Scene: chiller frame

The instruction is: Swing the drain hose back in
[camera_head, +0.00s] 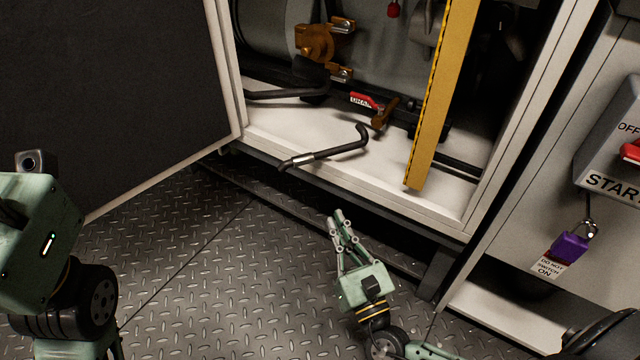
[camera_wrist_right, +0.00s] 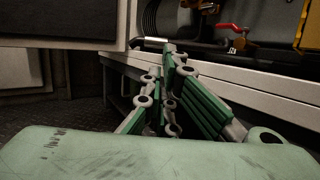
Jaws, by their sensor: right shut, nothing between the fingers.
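The drain hose (camera_head: 345,150), a short black bent pipe with a metal band near its outer end, lies low in the open cabinet. Its outer end reaches left and forward over the cabinet's front sill (camera_head: 400,200). A red drain handle (camera_head: 363,100) with a white label sits behind it, beside a brown pipe fitting (camera_head: 385,112). My right gripper (camera_head: 337,214) is shut and empty, in front of and below the sill, apart from the hose. In the right wrist view its closed fingers (camera_wrist_right: 172,52) point toward the sill. My left arm shows at the left edge, its fingers out of frame.
The open dark door (camera_head: 100,90) stands at the left. A yellow striped post (camera_head: 440,95) rises right of the hose. A purple padlock (camera_head: 570,247) with a tag hangs from the right-hand panel. The patterned metal floor (camera_head: 200,270) in front is mostly clear.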

